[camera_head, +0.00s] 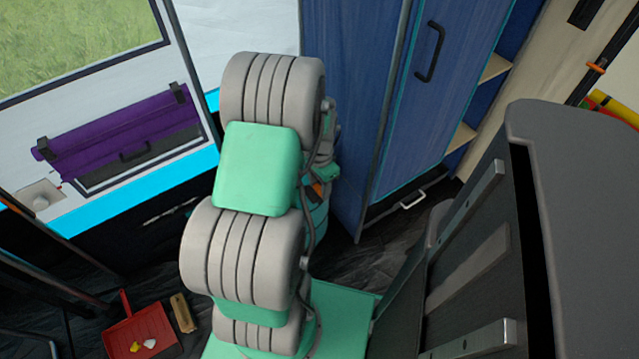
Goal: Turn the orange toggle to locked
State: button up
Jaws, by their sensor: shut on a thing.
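My grey and green arm fills the middle of the head view and bends away from me toward the blue cabinet. Its far end is behind its own links, so my gripper's fingers are hidden. A small orange patch (317,189) shows at the right edge of the arm, among dark and green parts. I cannot tell whether it is the orange toggle or part of my arm. The toggle's position, locked or not, cannot be read.
A tall blue cabinet (352,90) with a black handle (430,52) stands behind the arm. A red dustpan (140,332) and a brush (183,312) lie on the dark floor. An orange-ringed black pole (615,45) is at upper right.

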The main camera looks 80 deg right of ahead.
aim_at(319, 189)
jog(key=shift+d+m, duration=0.1)
jog(key=shift+m, duration=0.3)
jog(key=o, duration=1.4)
notch_tip(319, 189, up, 8)
jog(key=shift+f+p, duration=0.1)
jog(key=shift+p, duration=0.9)
